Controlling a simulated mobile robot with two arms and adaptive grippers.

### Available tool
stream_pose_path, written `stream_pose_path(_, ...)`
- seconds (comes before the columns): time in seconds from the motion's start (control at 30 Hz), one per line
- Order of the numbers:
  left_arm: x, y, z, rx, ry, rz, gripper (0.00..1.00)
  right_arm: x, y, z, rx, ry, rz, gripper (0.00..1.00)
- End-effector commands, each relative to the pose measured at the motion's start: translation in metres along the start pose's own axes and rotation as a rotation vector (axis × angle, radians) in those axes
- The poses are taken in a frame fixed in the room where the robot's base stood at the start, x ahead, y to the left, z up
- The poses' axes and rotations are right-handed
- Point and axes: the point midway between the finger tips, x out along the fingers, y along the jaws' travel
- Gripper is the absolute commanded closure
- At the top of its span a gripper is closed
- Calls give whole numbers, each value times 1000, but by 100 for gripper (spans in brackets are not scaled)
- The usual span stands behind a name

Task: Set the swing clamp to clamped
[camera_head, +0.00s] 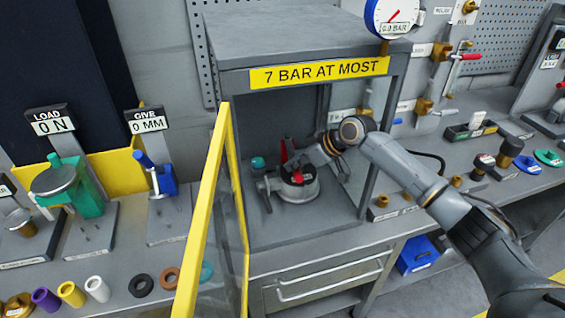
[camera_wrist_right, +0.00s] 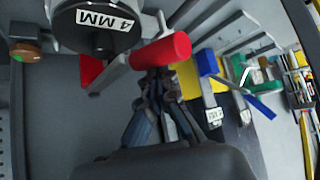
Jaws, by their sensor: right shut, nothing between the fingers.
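The valve actuator (camera_head: 297,188), a grey round body with a dark top, stands inside the open test cabinet. An upright red part (camera_head: 288,150) rises behind it, and a smaller red part sits on its top. I cannot tell for sure which part is the swing clamp. In the wrist view my right gripper's fingers (camera_wrist_right: 158,82) are shut and empty, just by a red cylindrical handle (camera_wrist_right: 161,50); contact is unclear. A dark round part labelled 4 MM (camera_wrist_right: 98,22) is beside it. My left gripper is out of view.
The cabinet (camera_head: 300,50) bears a yellow sign, 7 BAR AT MOST. Its yellow-framed door (camera_head: 205,210) stands open at the left. A pressure gauge (camera_head: 391,16) is above right. Several coloured rings lie on the bench at front left. A blue bin (camera_head: 417,254) is below the bench.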

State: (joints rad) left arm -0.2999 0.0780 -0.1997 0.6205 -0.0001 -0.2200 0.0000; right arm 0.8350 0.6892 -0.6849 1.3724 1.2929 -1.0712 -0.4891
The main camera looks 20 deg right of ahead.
Motion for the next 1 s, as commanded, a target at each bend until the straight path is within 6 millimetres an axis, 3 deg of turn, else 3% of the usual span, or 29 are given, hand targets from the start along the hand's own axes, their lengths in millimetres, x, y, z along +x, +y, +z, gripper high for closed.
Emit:
stream_pose_path(0.3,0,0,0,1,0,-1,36,-8,8,9,2,-1,0,100)
stream_pose_path(1.0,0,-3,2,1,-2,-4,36,-8,9,9,1,0,0,100)
